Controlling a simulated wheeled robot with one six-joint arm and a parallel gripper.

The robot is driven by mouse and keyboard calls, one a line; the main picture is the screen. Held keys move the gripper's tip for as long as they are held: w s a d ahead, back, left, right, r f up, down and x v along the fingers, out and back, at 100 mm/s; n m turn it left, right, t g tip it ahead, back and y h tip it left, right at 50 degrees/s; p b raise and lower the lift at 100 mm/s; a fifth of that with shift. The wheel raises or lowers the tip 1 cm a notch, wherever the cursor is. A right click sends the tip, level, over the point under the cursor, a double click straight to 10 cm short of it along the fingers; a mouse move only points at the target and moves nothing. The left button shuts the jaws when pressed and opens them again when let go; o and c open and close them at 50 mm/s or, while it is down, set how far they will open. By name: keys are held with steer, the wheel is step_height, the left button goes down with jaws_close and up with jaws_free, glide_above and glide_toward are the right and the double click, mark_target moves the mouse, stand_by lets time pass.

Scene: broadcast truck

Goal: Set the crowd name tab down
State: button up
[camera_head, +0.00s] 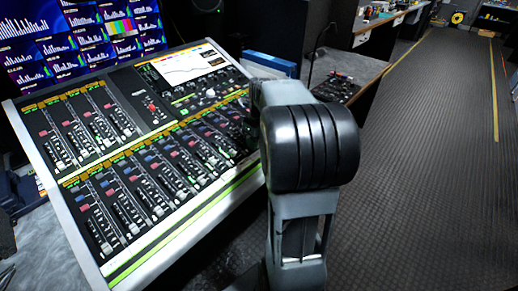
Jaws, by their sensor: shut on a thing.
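My arm (310,148) stands in front of the right edge of the mixing console and covers part of it. Its grey upper link (280,93) reaches toward the console's right side. My gripper's fingers do not show; they are hidden behind the arm or lost in the dark patch beside it. I cannot make out the crowd name tab. The console (180,242) is a tilted desk with two banks of faders, orange label strips (128,152) above the channels and a lit screen (190,63) at its top right.
Monitors (85,30) with bar graphs stand behind the console. A blue box (270,64) is behind my arm. A side desk (352,68) with dark gear (336,87) stands to the right of it. The dark floor aisle (430,150) on the right is clear.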

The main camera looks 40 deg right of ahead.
mark_target(258, 154)
steer(key=shift+w+d+f, duration=0.25)
steer(key=shift+d+f, duration=0.05)
steer(key=shift+f, duration=0.2)
steer(key=shift+w+d+f+b, duration=0.1)
steer(key=shift+f+b, duration=0.3)
steer(key=shift+f, duration=1.25)
steer(key=shift+f, duration=0.2)
steer(key=o, duration=1)
steer(key=shift+c, duration=0.2)
